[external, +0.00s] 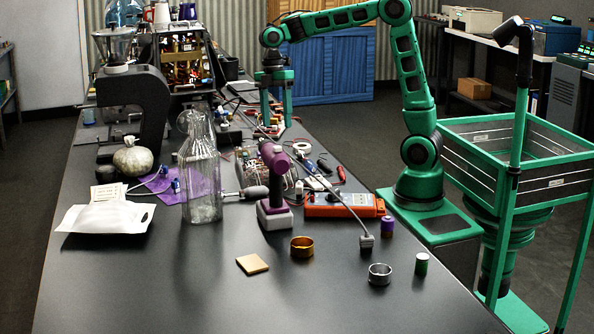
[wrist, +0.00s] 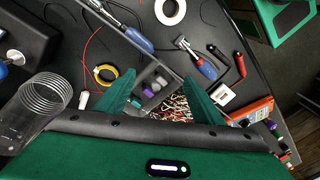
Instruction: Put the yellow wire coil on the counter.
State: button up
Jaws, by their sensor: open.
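A small yellow ring of wire, the yellow wire coil (wrist: 103,75), shows in the wrist view, left of my gripper's left finger. It appears to lie flat on the dark counter (external: 185,290), apart from my gripper. I cannot make it out in the external view. My gripper (external: 275,120) points down over the far right part of the counter with its fingers apart. In the wrist view my gripper (wrist: 160,82) has nothing clearly held between its fingers. A grey compartment tray (wrist: 153,82) and a tangle of coloured wires lie below it.
A glass bottle (external: 201,175), a purple tool (external: 275,185) and an orange meter (external: 342,206) stand on the counter. A white tape roll (wrist: 170,11) and blue-handled tools lie near the tray.

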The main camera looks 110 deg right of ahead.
jog(key=s+a+f+m, duration=0.1)
jog(key=s+m, duration=0.3)
jog(key=s, duration=0.5)
jog(key=s+a+f+m+h, duration=0.1)
jog(key=s+f+m, duration=0.3)
jog(key=s, duration=0.5)
jog(key=s+a+f+m+h, duration=0.1)
jog(key=s+a+f+m, duration=0.2)
jog(key=s, duration=0.7)
jog(key=shift+f+m, duration=0.2)
jog(key=shift+m, duration=0.9)
